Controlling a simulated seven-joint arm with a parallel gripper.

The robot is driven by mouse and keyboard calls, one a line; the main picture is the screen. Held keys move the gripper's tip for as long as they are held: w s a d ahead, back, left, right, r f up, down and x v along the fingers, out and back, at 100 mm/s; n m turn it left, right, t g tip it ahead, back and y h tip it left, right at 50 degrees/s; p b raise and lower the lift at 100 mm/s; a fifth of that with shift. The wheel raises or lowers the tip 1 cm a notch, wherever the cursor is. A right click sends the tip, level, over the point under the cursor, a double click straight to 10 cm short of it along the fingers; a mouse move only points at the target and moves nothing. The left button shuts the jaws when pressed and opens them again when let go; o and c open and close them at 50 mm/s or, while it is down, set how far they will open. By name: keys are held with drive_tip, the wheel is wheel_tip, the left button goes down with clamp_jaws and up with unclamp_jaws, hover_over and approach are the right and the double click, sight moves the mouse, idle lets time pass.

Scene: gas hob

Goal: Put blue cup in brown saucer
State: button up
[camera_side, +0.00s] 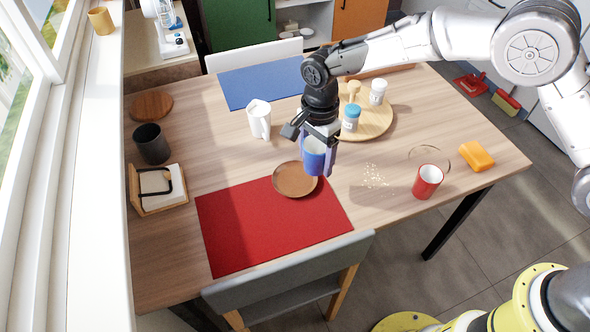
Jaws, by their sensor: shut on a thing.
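The blue cup (314,157) is held in my gripper (318,150), which is shut on it. The cup looks upright and overlaps the right edge of the saucer in the picture; its height above the table is hard to tell. The brown saucer (290,184) lies partly on the top edge of the red placemat (270,228) and partly on bare wood. The saucer is empty where it shows. The gripper fingers cover part of the cup's sides.
A red cup (428,181), a clear round dish (430,155), crumbs (376,178) and an orange sponge (477,156) are at the right. A round tray (380,125) with shakers stands behind.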

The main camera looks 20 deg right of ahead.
hover_over(295, 181)
wheel_tip(295, 181, down, 7)
drive_tip(key=shift+w+r, duration=0.1)
drive_tip(key=shift+r, duration=0.1)
drive_tip(key=shift+f, duration=1.35)
drive_tip(key=shift+f, duration=0.15)
drive_tip(key=o, duration=1.2)
wheel_tip(295, 181, up, 12)
drive_tip(key=shift+r, duration=0.2)
